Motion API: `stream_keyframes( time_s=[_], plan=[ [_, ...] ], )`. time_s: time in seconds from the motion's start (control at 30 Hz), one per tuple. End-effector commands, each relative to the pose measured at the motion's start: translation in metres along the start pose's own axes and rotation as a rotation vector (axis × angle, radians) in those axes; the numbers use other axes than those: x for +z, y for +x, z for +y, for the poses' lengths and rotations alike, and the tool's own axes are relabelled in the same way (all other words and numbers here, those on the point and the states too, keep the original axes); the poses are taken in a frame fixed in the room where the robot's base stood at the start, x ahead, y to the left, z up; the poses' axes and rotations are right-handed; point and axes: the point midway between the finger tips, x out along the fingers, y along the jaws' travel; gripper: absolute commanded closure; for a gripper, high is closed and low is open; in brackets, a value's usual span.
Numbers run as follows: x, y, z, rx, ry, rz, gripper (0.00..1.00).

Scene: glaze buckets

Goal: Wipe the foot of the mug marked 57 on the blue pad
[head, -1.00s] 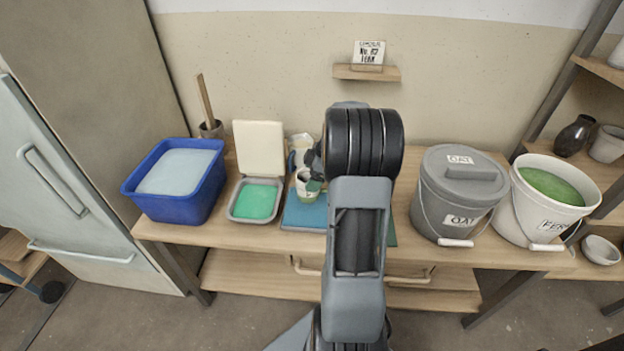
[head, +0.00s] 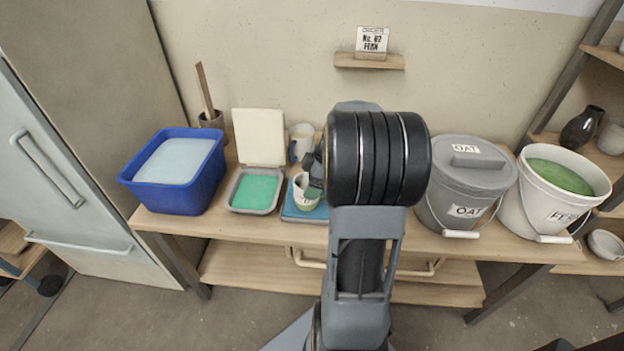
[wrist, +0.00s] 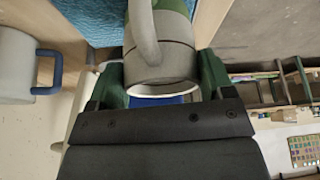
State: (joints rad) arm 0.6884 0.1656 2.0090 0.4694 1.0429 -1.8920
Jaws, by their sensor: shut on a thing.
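A cream mug with a green glazed part (head: 303,196) is at the blue pad (head: 291,212), close to the pad's front part. I cannot tell whether its foot touches the pad. My gripper (wrist: 160,82) is shut on this mug, which fills the space between the dark green fingers in the wrist view (wrist: 165,58). Its rim faces the wrist camera and its handle shows at the top. The number on it is not readable. The pad also shows in the wrist view (wrist: 85,18). My arm hides the pad's right part in the head view.
A second mug with a blue handle (head: 300,138) stands behind the pad. Right are a lidded grey OAT bucket (head: 450,195) and an open white bucket (head: 535,215).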

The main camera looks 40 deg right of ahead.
Motion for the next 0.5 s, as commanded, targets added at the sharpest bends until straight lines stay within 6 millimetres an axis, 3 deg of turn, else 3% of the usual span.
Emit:
stream_keyframes(
  time_s=[0.17, 0.5],
  plan=[
    [0.001, 0.002, -0.001, -0.007, 0.001, -0.001, 0.59],
    [0.005, -0.001, 0.027, -0.003, 0.003, -0.001, 0.59]
  ],
)
